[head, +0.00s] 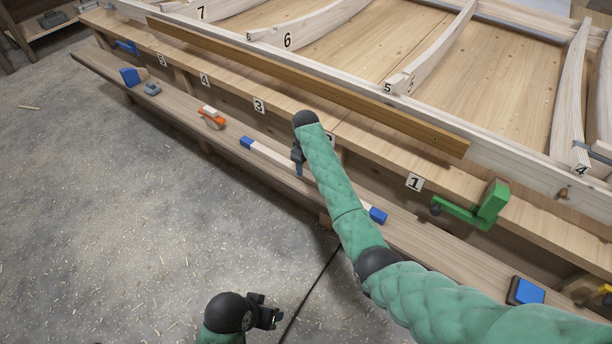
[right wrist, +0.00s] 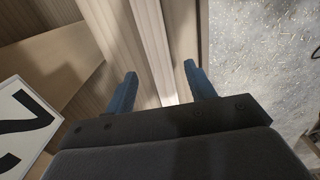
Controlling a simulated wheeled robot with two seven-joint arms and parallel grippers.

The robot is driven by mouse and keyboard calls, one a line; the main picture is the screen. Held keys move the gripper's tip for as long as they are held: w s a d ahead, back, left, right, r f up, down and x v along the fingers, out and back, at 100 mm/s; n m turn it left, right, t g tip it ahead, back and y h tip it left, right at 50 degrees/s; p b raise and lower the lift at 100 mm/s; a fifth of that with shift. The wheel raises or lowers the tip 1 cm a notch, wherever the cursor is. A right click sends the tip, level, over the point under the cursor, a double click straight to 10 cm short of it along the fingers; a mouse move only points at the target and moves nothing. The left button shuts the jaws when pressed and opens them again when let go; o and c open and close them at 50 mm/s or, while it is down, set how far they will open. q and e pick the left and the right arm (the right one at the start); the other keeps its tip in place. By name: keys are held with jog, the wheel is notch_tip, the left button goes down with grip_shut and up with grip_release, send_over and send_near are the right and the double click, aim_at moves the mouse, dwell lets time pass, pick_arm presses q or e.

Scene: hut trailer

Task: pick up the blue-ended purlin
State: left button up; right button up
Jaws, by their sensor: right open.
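The blue-ended purlin (head: 270,154) is a pale wooden bar lying along the low front ledge in the head view. One blue end shows at its left and the other at its right; my right arm hides part of its middle. My right gripper (head: 298,168) is at the purlin, pointing down, with its jaws open. In the right wrist view my right gripper's two blue fingers (right wrist: 161,88) stand apart above pale wood strips; I cannot tell whether they touch the purlin. My left gripper (head: 268,312) is low in the head view over the floor, away from the ledge; its jaw opening is unclear.
The ledge (head: 180,108) also bears an orange tool (head: 211,116), a grey tool (head: 152,88) and blue blocks (head: 131,77). A green clamp (head: 480,208) sticks out at the right. Number plates line the bench front, close to my right gripper. The floor (head: 110,220) is open.

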aim_at(306, 173)
jog(key=shift+s+f, duration=0.1)
jog(key=shift+f, duration=1.8)
jog(key=shift+d, duration=0.1)
jog(key=shift+c, duration=0.4)
grip_shut()
jog(key=shift+r, duration=0.15)
notch_tip(306, 173, up, 10)
jog(key=shift+b, duration=0.3)
